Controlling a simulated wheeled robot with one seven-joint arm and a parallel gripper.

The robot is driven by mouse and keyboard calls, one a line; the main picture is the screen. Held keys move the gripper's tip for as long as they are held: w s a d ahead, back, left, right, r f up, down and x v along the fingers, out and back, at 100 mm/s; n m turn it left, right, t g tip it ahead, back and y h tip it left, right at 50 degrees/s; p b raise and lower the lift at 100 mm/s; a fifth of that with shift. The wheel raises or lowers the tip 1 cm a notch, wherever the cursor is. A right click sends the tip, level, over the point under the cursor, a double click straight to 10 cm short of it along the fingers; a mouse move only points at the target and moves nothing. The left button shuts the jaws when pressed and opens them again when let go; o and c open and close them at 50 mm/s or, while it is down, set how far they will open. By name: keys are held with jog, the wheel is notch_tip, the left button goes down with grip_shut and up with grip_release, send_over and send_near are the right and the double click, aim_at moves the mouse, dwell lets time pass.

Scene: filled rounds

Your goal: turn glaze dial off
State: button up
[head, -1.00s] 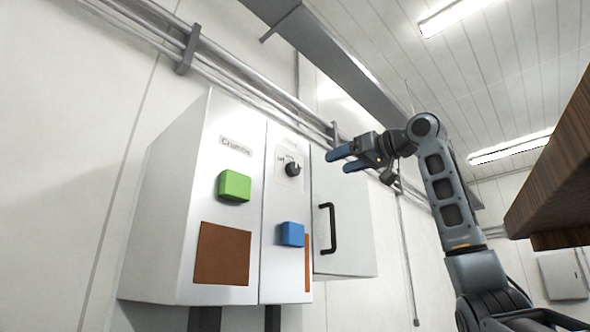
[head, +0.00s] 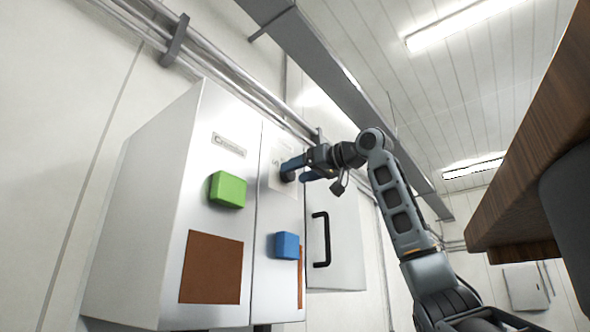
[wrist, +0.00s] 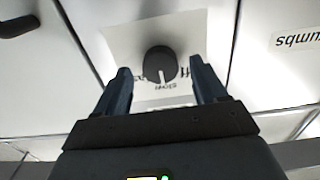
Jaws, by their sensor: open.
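The glaze dial is a dark round knob on a white label plate on the cabinet's middle panel. In the wrist view the dial (wrist: 160,60) lies between my fingertips, and its pale pointer line points down in the picture. The small print beside it is upside down and partly hidden. My gripper (head: 296,170) is open, its blue fingers reaching the panel at the dial. In the wrist view the two fingers (wrist: 160,72) stand on either side of the knob with gaps; I cannot tell how deep they reach. In the head view the fingers mostly cover the dial.
A green block (head: 228,189) and a brown panel (head: 211,268) are on the left door, below a "Crumbs" label (head: 229,144). A blue block (head: 287,245) is under the dial. A black handle (head: 320,239) is on the right door. A wooden overhang (head: 520,165) is at right.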

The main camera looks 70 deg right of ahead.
jog(key=shift+w+d, duration=0.15)
jog(key=shift+w, duration=0.55)
jog(key=c, duration=1.1)
jog(key=shift+o, duration=0.2)
jog(key=shift+n, duration=0.3)
jog(key=n, duration=0.5)
jog(key=shift+n, duration=0.4)
jog(key=n, duration=0.5)
jog(key=shift+d, duration=0.1)
jog(key=shift+n, duration=0.3)
